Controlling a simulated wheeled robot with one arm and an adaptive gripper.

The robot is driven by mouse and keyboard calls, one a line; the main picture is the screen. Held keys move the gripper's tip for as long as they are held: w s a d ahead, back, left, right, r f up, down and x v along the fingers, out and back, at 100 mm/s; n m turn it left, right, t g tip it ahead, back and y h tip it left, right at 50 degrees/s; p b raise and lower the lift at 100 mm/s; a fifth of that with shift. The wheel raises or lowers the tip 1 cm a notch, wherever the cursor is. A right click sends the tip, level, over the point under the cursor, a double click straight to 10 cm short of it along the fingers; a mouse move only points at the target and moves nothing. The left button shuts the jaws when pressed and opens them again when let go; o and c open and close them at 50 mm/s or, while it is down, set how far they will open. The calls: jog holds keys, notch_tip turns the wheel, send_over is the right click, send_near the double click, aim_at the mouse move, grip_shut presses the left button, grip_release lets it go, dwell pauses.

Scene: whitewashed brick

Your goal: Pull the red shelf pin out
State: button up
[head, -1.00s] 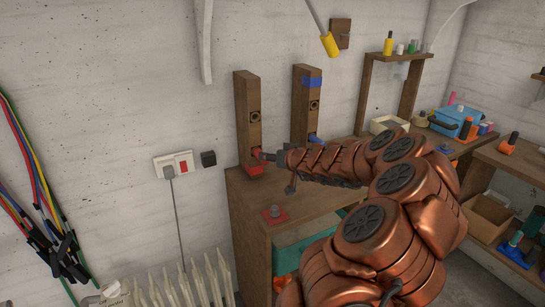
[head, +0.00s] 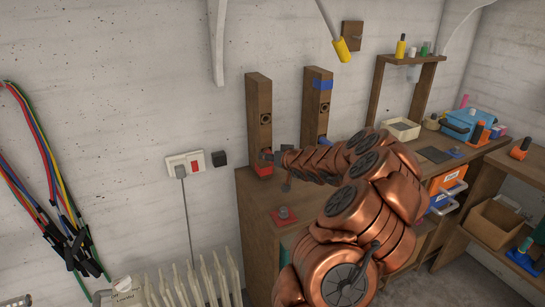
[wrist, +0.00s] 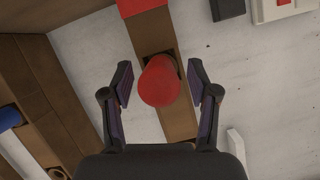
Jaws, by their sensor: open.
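The red shelf pin (wrist: 158,82) shows its round head in the wrist view, in front of a dark hole in the left wooden post (head: 259,100). My gripper (wrist: 160,88) is open, with one finger on each side of the pin head; gaps show between the head and both fingers. In the head view my gripper (head: 274,158) is at the low part of that post, just above its red band (head: 264,169), and largely hides the pin. How deep the pin sits in the post cannot be told.
A second post (head: 316,105) with a blue band stands to the right. A red pad with a grey knob (head: 285,215) lies on the bench front. A wall switch plate (head: 185,164) and a dark box (head: 219,158) are left of the post; a radiator (head: 190,285) stands below.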

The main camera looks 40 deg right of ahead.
grip_shut()
dwell(0.8)
